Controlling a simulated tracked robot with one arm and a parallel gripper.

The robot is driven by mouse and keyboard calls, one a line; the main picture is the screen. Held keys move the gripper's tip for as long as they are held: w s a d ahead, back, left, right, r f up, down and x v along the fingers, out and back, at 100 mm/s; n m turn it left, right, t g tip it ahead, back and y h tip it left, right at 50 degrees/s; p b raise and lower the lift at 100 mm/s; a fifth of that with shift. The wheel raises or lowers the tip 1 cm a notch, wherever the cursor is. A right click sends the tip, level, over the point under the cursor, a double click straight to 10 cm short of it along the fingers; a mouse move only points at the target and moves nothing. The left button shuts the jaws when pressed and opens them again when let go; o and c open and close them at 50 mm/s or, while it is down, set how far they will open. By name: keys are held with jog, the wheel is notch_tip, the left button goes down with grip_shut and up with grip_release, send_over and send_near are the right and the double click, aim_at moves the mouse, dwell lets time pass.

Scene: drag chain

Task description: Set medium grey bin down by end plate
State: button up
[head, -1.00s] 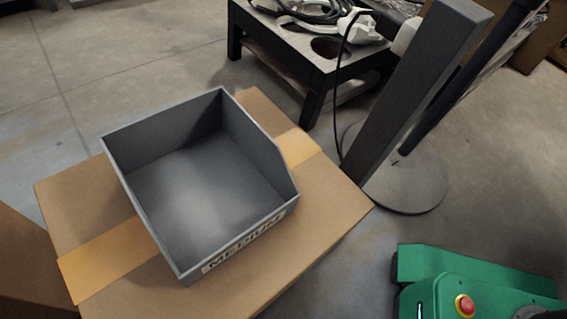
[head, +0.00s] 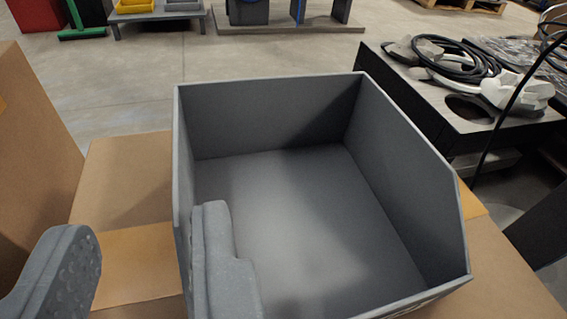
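The medium grey bin (head: 290,185) is empty and sits upright on a cardboard box. It fills the middle of the view, and its label is almost out of view at the lower edge. My gripper (head: 146,232) is open with its fingers well apart. One finger is over the inside of the bin, close by its left wall; the other is outside that wall, to the left. I cannot tell whether the inner finger touches the wall. I cannot make out an end plate for certain.
The cardboard box (head: 125,185) with tape bears the bin. Another cardboard box (head: 35,150) stands at the left. A dark table (head: 425,85) with black cable and white parts is at the right. Open concrete floor (head: 270,55) lies behind, with low platforms farther back.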

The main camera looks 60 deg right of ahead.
aim_at(173, 173)
jog(key=shift+w+d+f, duration=0.15)
jog(key=shift+w+d, duration=0.15)
jog(key=shift+w, duration=0.15)
jog(key=d, duration=0.1)
jog(key=w+d+f+b, duration=0.1)
jog(key=w+d+b, duration=0.1)
jog(key=shift+w+f, duration=0.25)
jog(key=shift+f, duration=0.05)
jog(key=shift+w+d, duration=0.3)
jog(key=shift+w, duration=0.25)
jog(key=shift+c, duration=0.3)
grip_shut()
